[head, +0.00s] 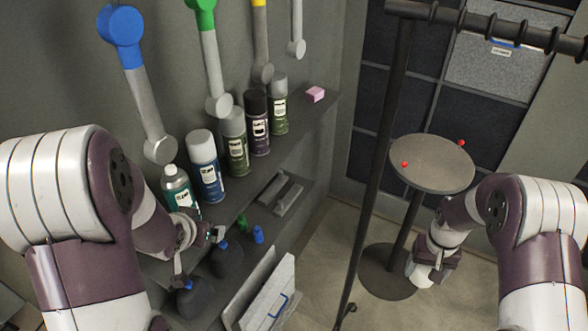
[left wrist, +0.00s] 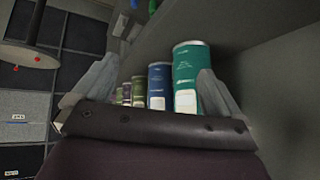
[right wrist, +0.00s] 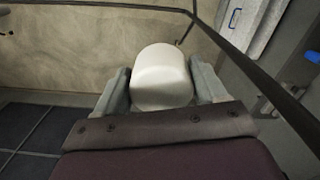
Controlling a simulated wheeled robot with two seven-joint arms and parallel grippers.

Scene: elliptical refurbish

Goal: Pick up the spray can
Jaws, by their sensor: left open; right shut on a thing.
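Several spray cans stand upright in a row on the upper shelf in the head view: a teal one (head: 178,190), a blue one (head: 207,168), an olive one (head: 236,143), a dark purple one (head: 257,124) and a green one (head: 279,106). My left gripper (head: 198,250) is open and empty, just in front of and below the teal can. In the left wrist view the teal can (left wrist: 190,75) shows beyond the right finger and the blue can (left wrist: 159,86) beside it. My right gripper (head: 431,268) is shut on a white rounded object (right wrist: 160,78), low at the right.
Dark spray bottles (head: 227,258) stand on the lower shelf near my left gripper. Tools hang on the wall above the cans. A pink block (head: 315,94) lies at the shelf's far end. A round table (head: 432,165) and a dark pole (head: 378,180) stand to the right.

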